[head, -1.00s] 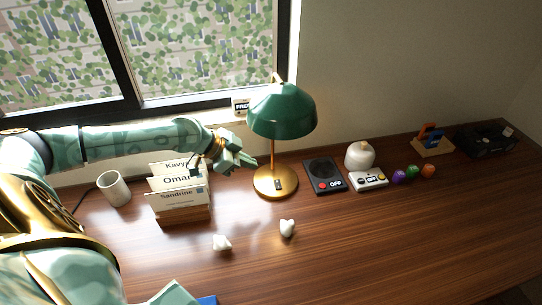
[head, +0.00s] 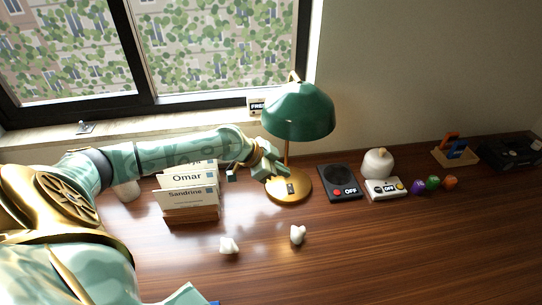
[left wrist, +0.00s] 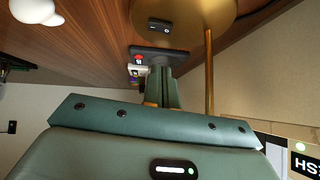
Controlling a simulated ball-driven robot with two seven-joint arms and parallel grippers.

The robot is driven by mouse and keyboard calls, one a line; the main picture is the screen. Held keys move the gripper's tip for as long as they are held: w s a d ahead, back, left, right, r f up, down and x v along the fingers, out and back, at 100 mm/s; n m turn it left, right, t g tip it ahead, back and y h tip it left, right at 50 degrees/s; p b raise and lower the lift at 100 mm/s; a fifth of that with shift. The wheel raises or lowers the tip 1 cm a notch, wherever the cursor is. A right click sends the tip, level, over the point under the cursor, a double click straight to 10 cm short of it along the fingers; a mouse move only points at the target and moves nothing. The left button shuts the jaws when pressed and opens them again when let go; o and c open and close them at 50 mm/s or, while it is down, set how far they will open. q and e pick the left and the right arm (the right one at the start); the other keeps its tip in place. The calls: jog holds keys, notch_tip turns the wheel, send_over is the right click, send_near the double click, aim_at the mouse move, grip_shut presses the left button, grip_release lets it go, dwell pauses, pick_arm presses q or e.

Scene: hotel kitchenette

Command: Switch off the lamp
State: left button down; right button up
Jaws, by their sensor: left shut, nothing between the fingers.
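The lamp has a green shade (head: 298,112), a brass stem and a round brass base (head: 302,194) on the desk. A small dark switch (head: 291,188) sits on the base; it also shows in the left wrist view (left wrist: 160,25). My left gripper (head: 284,177) is shut and empty, just above the left part of the base, beside the stem. In the left wrist view its closed fingers (left wrist: 160,88) are near the stem (left wrist: 209,75), with a visible gap to the switch. The base looks bright. My right gripper is not in view.
Two white pieces (head: 298,234) lie in front. The right front desk is clear.

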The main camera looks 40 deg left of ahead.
aim_at(292, 185)
pick_arm(q)
jog(key=f, duration=0.1)
jog(key=f+b, duration=0.1)
jog(key=f, duration=0.1)
jog(key=w+f, duration=0.1)
jog(key=shift+w+d+f+b, duration=0.1)
jog(key=shift+d+f+b, duration=0.05)
jog(key=shift+d+b, duration=0.15)
jog(key=shift+a+f, duration=0.15)
jog(key=shift+f, duration=0.35)
jog(key=shift+a+f+b, duration=0.1)
jog(key=shift+f+b, duration=0.15)
jog(key=shift+b, duration=0.15)
